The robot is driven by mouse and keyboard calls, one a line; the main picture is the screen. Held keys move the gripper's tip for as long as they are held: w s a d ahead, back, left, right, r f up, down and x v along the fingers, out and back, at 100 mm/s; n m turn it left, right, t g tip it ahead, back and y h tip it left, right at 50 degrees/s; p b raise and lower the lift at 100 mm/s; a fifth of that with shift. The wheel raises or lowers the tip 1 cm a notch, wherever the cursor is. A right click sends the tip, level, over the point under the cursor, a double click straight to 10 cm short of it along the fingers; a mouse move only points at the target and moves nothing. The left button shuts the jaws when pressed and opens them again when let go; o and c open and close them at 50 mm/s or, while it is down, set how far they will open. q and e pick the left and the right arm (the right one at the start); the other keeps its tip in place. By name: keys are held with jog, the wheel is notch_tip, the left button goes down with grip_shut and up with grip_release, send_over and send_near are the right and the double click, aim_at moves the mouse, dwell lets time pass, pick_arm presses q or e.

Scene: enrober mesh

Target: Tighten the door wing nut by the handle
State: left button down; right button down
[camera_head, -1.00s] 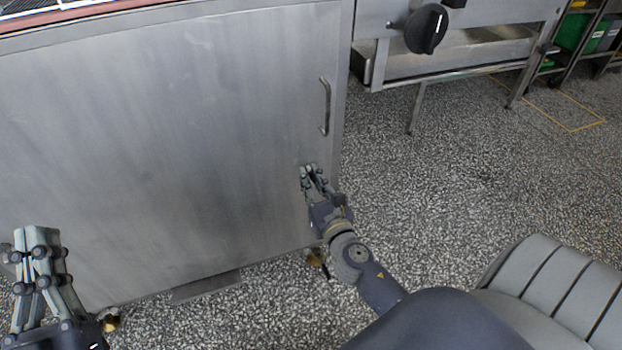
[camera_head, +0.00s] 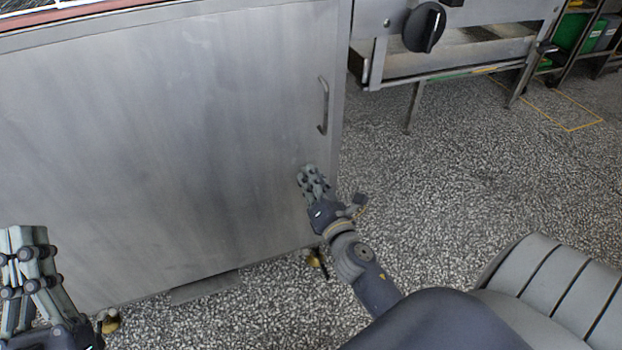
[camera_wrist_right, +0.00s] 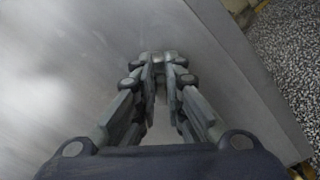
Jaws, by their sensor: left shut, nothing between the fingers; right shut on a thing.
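The steel cabinet door (camera_head: 170,140) fills the left of the head view and looks closed. Its bar handle (camera_head: 323,106) is near the right edge. My right gripper (camera_head: 308,172) is at the door face a little below the handle. It is shut on the wing nut, which the fingers hide in the head view. In the right wrist view its fingertips (camera_wrist_right: 160,60) meet against the door, and the nut cannot be made out clearly. My left gripper (camera_head: 24,240) is shut and empty at the lower left, in front of the door.
A steel machine frame with a black knob (camera_head: 424,27) stands right of the door. Shelves with a green bin (camera_head: 572,32) are at the far upper right. The speckled floor (camera_head: 450,180) between is clear.

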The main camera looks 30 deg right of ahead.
pick_arm(q)
jog(key=w+f+g+y+p, duration=0.1)
jog(key=w+f+g+p, duration=0.1)
jog(key=f+g, duration=0.3)
jog(key=shift+w+a+f+y, duration=0.15)
jog(key=shift+w+f+y, duration=0.4)
jog(key=shift+f, duration=1.3)
pick_arm(e)
jog(key=shift+d+m, duration=0.15)
jog(key=shift+m, duration=4.85)
pick_arm(q)
jog(key=shift+w, duration=0.15)
pick_arm(e)
jog(key=c, duration=1.8)
grip_release()
jog(key=shift+o, duration=0.6)
jog(key=shift+w+f, duration=0.1)
jog(key=shift+f, duration=0.05)
pick_arm(q)
jog(key=shift+w, duration=0.1)
